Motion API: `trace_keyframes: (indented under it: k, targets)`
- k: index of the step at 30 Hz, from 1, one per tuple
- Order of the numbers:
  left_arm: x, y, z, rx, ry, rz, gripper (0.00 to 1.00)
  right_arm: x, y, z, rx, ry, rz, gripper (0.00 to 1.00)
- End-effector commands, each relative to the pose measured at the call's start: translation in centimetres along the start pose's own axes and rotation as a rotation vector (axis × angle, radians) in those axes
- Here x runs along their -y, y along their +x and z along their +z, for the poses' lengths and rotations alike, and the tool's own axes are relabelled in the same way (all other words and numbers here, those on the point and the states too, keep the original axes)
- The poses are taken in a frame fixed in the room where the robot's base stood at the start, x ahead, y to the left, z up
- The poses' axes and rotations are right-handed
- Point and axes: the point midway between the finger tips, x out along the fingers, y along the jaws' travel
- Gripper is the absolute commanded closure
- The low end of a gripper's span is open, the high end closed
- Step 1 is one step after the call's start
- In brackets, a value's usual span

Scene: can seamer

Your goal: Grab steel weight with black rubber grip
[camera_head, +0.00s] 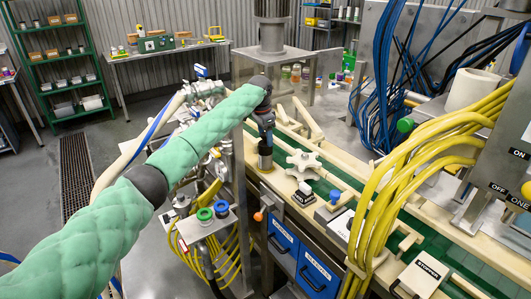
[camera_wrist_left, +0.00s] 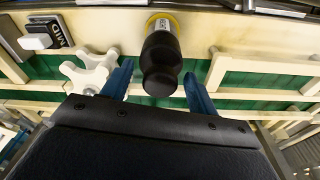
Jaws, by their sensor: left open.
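The steel weight with black rubber grip (camera_head: 265,161) stands on the cream rail at the near edge of the conveyor in the head view, right below my left gripper (camera_head: 266,138). In the left wrist view the weight (camera_wrist_left: 161,62) shows its black knobbed grip toward the camera, with a yellow-ringed base at the top of the picture. My left gripper (camera_wrist_left: 157,72) is open, with one blue finger on each side of the grip. A gap shows between each finger and the grip. My right gripper is in neither view.
A white star knob (camera_head: 303,161) stands close to the right of the weight. A black-and-white switch (camera_head: 303,194) sits farther along the rail. Yellow cables (camera_head: 430,140) hang over the conveyor at right. Blue drawers (camera_head: 318,272) are below the rail.

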Motion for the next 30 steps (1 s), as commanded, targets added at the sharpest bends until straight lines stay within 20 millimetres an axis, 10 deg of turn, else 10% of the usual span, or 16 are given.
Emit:
trace_keyframes:
  k: [8,17,30]
  targets:
    - [-0.01,0.15,0.00,0.000,0.000,0.000,0.43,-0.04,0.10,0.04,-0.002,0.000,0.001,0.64]
    - [-0.01,0.13,-0.01,0.000,0.000,0.000,1.00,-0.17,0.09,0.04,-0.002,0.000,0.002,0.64]
    - [0.01,-0.56,-0.12,-0.001,0.000,-0.001,1.00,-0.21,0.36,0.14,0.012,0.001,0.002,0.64]
